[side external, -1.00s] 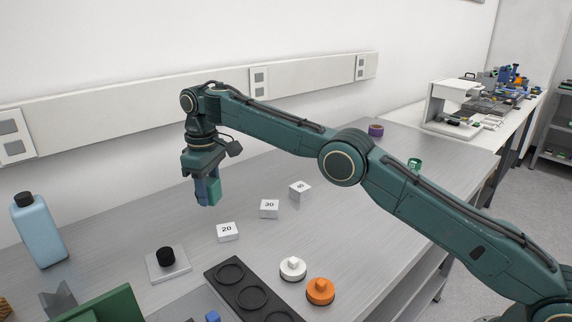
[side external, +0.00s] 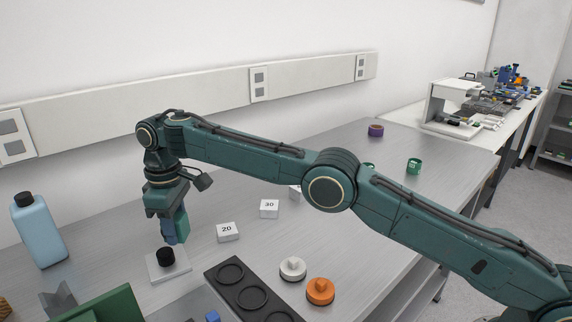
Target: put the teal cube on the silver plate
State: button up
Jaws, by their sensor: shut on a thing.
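My gripper (side external: 172,238) points down above the back of the silver plate (side external: 181,268), a thin square plate at the left of the bench. It is shut on a small blue-teal block (side external: 168,230), which I take for the teal cube; the fingers partly hide it and its edges are hard to make out. The block appears raised above the plate. A short black cylinder (side external: 166,257) stands on the plate, just below the fingertips in the picture. I cannot tell whether they touch.
White numbered blocks (side external: 228,232) stand right of the plate. A dark tray with round recesses (side external: 216,279), a white knob piece (side external: 292,268) and an orange one (side external: 320,291) are nearer.

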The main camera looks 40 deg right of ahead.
aim_at(185, 262)
jog(key=shift+f, duration=1.35)
jog(key=shift+f, duration=0.1)
jog(key=shift+f, duration=1.7)
jog(key=shift+f, duration=0.6)
jog(key=o, duration=1.1)
jog(key=shift+o, duration=0.2)
jog(key=shift+r, duration=0.1)
jog(key=shift+r, duration=4.2)
